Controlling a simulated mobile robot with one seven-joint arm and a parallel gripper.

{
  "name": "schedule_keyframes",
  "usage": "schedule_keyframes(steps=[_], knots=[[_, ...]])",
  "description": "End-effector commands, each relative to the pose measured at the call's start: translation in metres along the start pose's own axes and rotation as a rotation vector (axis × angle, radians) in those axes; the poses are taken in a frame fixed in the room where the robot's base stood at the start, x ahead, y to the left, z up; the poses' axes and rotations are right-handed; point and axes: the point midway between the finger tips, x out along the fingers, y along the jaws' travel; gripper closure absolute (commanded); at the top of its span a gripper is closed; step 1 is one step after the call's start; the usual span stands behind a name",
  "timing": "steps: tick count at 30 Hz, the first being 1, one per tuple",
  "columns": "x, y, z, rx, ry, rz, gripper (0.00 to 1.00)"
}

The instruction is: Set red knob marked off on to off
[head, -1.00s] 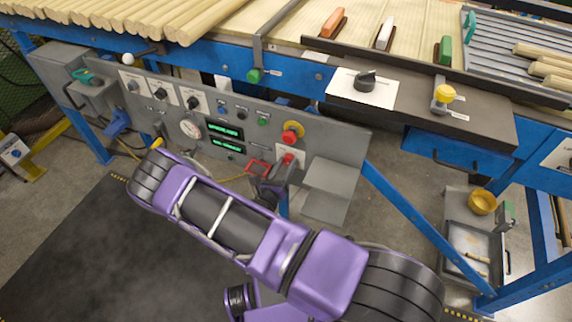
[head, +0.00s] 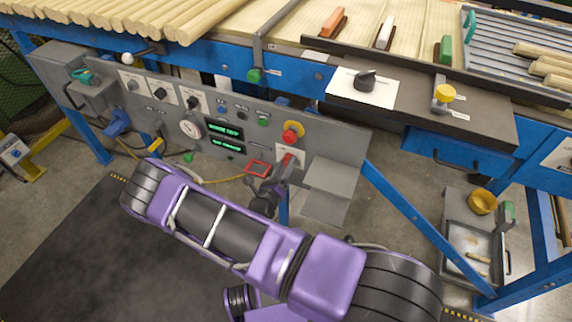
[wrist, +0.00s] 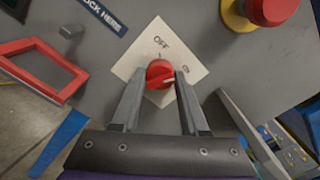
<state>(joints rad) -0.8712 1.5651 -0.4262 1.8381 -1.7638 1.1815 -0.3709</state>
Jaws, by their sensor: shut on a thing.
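The red knob (wrist: 158,72) sits on a white plate (wrist: 141,57) lettered OFF at the top and ON at the right. A white line on the knob points to the right, roughly towards the ON side rather than OFF. My gripper (wrist: 160,76) has one finger on each side of the knob and is shut on it. In the head view the knob (head: 287,160) is small, low on the grey panel, with my gripper (head: 282,172) at it. Fingertip contact is too small to see there.
A red emergency button on a yellow base (wrist: 268,10) is above right of the knob. A red frame (wrist: 45,68) juts out at left. A grey shelf (head: 333,177) stands right of the knob. The control panel (head: 160,118) carries more knobs, a gauge and green displays.

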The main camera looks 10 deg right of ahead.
Motion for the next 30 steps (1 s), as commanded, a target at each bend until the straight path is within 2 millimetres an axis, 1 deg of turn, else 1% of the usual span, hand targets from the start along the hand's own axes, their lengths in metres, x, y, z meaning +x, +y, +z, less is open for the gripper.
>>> schedule_keyframes(steps=[30], knots=[[-0.0004, -0.0006, 0.0001, -0.949, -0.001, 0.000, 1.00]])
